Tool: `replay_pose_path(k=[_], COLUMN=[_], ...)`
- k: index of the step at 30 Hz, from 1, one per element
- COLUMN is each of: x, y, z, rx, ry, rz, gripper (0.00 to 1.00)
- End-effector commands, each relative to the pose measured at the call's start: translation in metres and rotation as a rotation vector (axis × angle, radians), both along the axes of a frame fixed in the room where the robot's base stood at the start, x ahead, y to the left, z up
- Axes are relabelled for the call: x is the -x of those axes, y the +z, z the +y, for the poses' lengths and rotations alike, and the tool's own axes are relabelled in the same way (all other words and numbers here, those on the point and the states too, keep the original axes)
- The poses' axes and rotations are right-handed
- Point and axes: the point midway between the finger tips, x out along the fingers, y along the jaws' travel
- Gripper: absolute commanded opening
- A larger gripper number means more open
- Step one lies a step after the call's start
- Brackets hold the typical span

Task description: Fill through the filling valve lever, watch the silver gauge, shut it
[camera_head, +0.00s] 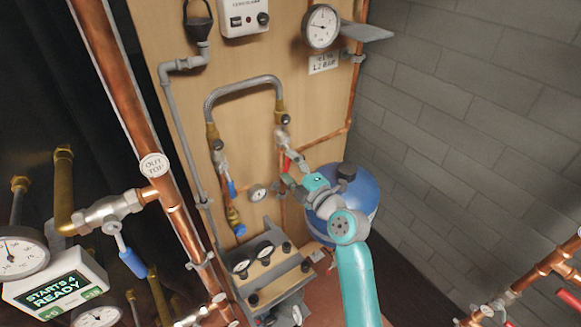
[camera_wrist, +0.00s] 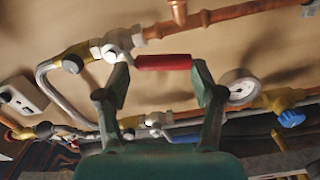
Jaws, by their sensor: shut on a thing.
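The red valve lever (camera_wrist: 164,62) lies lengthwise between the two fingers of my gripper (camera_wrist: 162,76) in the wrist view. The gripper is shut on it, one finger at each end. The lever joins a silver valve body (camera_wrist: 118,42) on a copper pipe. In the head view my gripper (camera_head: 288,180) is at the right leg of the grey hose loop, and the red lever (camera_head: 287,163) shows only partly behind it. The silver-rimmed gauge (camera_head: 321,27) is at the top of the board; its fine scale is too small to read.
A small gauge (camera_head: 258,193) sits between the legs. A blue tank (camera_head: 358,188) stands right behind my arm. A thick copper pipe (camera_head: 125,85) crosses the left foreground.

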Motion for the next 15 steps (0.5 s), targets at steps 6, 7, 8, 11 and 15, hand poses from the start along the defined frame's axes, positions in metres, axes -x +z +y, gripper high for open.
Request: replay_pose_path(k=[6, 7, 8, 11, 15], x=[0.0007, 0.0007, 0.0006, 0.0004, 0.0001], y=[-0.0064, -0.006, -0.0057, -0.0048, -0.0039], z=[0.0049, 0.0045, 0.0042, 0.0032, 0.0022], rx=[0.005, 0.004, 0.004, 0.004, 0.002], ry=[0.011, 0.009, 0.009, 0.007, 0.005], rz=[0.014, 0.013, 0.012, 0.01, 0.008], gripper=[0.83, 0.83, 0.83, 0.83, 0.83])
